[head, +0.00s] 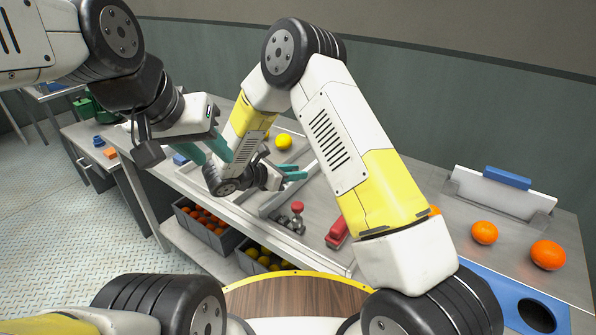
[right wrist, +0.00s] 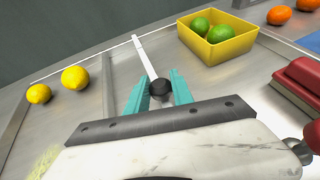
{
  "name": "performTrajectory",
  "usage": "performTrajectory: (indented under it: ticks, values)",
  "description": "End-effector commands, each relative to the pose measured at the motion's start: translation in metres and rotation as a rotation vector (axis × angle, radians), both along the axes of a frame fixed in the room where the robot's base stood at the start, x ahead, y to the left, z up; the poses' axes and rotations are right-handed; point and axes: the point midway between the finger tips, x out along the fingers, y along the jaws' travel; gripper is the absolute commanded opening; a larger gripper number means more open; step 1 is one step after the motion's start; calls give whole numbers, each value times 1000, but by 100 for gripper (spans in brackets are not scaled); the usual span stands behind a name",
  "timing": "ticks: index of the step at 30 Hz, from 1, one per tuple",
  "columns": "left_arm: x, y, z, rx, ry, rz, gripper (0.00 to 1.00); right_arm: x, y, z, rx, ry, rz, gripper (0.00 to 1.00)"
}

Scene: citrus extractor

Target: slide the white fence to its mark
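The white fence (right wrist: 145,58) shows in the right wrist view as a thin pale bar lying across the metal tabletop, with a round black knob (right wrist: 160,88) at its near end. My right gripper (right wrist: 160,84) has its teal fingers on either side of the knob, and the knob fills the gap between them. In the head view my right gripper (head: 295,171) is low over the table, and my right arm hides much of the surface around it. My left gripper (head: 216,160) is open and empty near the table's left end. I cannot make out the mark.
A yellow bin (right wrist: 218,42) with green limes stands right of the fence; lemons (right wrist: 75,78) lie left of it. A red-handled tool (head: 338,232) is near the front edge. Oranges (head: 547,254) and an upright white panel (head: 500,195) with a blue top are at right.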

Motion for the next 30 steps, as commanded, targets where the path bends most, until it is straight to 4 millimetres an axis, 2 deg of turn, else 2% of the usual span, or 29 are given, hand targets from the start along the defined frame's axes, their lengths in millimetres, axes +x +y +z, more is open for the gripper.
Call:
performTrajectory:
  ticks: [8,30]
  values:
    - [0,0,0,0,0,0,36,-2,-3,1,0,-2,1,0]
    - [0,0,0,0,0,0,36,-20,-28,1,-1,-2,0,0]
